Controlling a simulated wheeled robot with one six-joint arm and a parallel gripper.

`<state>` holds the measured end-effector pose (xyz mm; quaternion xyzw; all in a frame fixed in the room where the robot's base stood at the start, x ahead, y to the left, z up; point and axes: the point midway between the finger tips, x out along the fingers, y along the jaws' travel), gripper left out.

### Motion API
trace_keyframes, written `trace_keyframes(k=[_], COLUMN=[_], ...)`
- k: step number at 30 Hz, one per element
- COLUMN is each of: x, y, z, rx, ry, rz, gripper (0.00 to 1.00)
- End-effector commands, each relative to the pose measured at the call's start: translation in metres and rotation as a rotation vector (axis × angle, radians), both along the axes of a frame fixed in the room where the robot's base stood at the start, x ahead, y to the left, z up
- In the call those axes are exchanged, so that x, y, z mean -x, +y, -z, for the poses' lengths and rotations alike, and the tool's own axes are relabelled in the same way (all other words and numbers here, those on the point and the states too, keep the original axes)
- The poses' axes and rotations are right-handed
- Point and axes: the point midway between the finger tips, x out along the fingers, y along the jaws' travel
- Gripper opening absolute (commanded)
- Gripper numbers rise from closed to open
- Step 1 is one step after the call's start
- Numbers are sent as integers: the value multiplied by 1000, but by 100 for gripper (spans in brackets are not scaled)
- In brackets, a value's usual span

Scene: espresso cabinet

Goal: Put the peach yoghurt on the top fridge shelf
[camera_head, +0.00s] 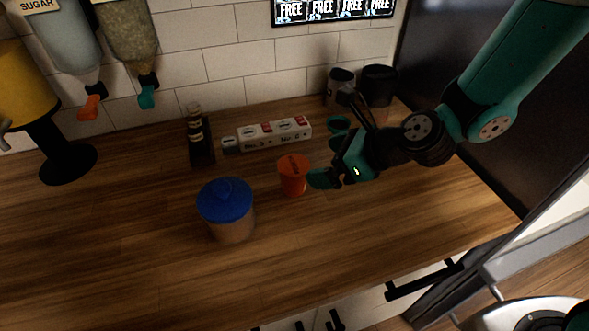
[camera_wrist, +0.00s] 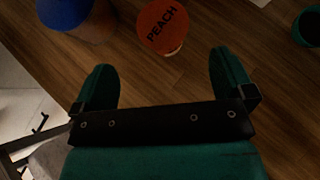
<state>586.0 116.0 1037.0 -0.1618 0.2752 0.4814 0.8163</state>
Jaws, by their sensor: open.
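The peach yoghurt is an orange tub (camera_head: 293,177) standing upright on the wooden counter, near the middle of the head view. In the wrist view its orange lid (camera_wrist: 162,26) reads "PEACH" and lies ahead of the fingers, slightly above the gap between them. My gripper (camera_head: 330,174) is just right of the tub in the head view, low over the counter. In the wrist view my gripper (camera_wrist: 165,75) has its two teal fingers wide apart with only counter between them. The top fridge shelf cannot be made out in either view.
A blue-lidded jar (camera_head: 227,210) stands left of the tub, close to it. A teal cup (camera_head: 338,124) and a white labelled block (camera_head: 272,134) are behind. Dark canisters (camera_head: 377,86) stand at the back right. The counter's front left is clear.

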Motion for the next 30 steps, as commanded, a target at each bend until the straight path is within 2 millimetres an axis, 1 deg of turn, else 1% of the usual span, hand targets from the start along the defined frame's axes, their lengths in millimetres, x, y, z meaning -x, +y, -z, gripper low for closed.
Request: trace_keyframes(k=[1,4,6,11,14,18,21,29,30], x=[-4,-11,-14,-18,-24,-35,-39,-41,-41], y=[9,20,26,32,41,56,63,66,66], z=[6,16,21,27,32,44,52,55,55], rx=[1,1,1,1,1,1,1,0,0], ry=[2,0,1,0,1,0,1,-1,-1], rz=[-4,-3,-2,-1,-2,-3,-1,-1,-1], gripper=[100,100,100,100,100,100,100,100,95])
